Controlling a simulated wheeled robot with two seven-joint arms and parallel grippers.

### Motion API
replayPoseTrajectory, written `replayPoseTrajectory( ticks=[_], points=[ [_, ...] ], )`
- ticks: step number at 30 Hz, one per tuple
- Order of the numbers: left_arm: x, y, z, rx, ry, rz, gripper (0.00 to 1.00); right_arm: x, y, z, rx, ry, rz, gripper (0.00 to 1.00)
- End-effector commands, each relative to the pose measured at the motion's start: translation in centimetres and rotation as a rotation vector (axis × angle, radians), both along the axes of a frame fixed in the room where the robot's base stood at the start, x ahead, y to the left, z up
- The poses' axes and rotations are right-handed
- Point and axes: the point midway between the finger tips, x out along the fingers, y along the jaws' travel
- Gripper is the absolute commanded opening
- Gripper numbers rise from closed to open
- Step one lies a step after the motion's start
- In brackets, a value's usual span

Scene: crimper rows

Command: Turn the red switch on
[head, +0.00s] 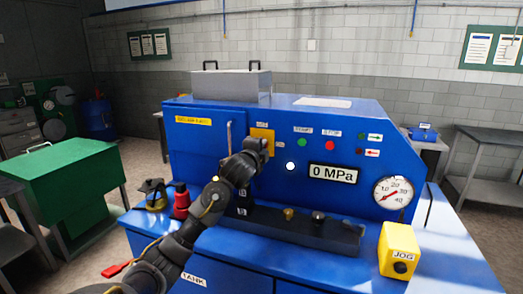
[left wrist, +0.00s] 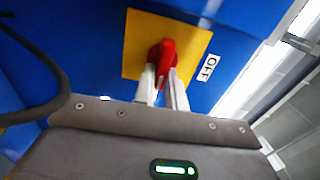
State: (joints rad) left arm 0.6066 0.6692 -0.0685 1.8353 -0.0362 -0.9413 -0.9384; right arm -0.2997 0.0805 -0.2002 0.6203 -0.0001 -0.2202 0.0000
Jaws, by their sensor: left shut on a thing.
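The red switch (left wrist: 163,56) is a rotary knob on a yellow plate (left wrist: 191,39) in the left wrist view, with an OFF label (left wrist: 208,68) beside the plate. The plate also shows in the head view (head: 263,134) on the front of the blue machine, where my arm hides the knob. My left gripper (left wrist: 166,78) is shut on the red switch, with its two pale fingers at either side of the knob's lower part. My right gripper is not in view.
The blue machine (head: 190,150) carries a 0 MPa display (head: 333,174), a gauge (head: 393,192), green and red buttons and a yellow JOG box (head: 398,250). A green cabinet (head: 60,180) stands at left.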

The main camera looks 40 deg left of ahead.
Motion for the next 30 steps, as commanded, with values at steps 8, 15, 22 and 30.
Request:
replayPoseTrajectory(
  ticks=[8, 15, 22, 30],
  points=[
    [0.05, -0.11, -0.34, 0.037, 0.019, -0.001, 0.00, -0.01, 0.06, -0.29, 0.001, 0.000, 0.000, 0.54],
    [0.05, -0.12, -0.35, 0.039, 0.020, -0.002, 0.00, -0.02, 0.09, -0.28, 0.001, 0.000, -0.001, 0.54],
    [0.05, -0.11, -0.30, 0.038, 0.019, -0.002, 0.28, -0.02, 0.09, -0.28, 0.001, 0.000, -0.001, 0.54],
    [0.02, -0.05, -0.15, 0.037, 0.015, -0.001, 0.35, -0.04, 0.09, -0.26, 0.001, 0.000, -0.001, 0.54]
  ],
)
